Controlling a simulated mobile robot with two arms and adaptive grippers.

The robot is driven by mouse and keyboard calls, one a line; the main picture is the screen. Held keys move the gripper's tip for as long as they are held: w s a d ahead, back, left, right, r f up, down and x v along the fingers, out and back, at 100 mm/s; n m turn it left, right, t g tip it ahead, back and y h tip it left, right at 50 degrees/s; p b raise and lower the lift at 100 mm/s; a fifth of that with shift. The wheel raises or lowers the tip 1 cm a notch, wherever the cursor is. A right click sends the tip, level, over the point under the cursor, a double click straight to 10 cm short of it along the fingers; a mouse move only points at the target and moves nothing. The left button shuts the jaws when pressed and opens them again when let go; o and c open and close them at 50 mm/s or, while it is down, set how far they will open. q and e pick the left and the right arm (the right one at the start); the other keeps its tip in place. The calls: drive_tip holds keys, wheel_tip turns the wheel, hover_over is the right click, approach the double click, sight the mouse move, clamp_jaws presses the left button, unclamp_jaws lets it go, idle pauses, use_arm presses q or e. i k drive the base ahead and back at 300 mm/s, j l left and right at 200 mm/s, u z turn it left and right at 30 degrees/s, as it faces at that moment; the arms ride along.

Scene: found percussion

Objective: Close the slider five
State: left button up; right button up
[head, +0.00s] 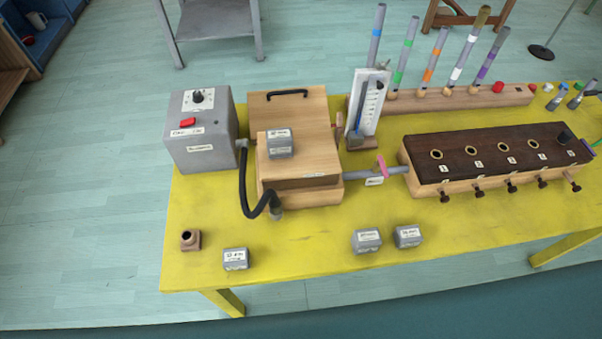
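A wooden box with a dark brown top (490,152) sits on the right part of the yellow table. Its top has a row of holes with number labels. Dark slider knobs stick out along the front side. The rightmost knob, slider five (575,187), seems to stick out farther forward than the slider knob beside it (542,182). Neither of my grippers is in view.
The yellow table (310,240) has bare room along its front. Small grey blocks (367,240) and a brown fitting (190,240) lie there. A grey pipe (365,176) joins the box to a wooden chest (300,105). Colour-banded tubes (435,55) stand in a rack behind.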

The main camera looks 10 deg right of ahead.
sight(576, 188)
drive_tip(key=z, duration=1.55)
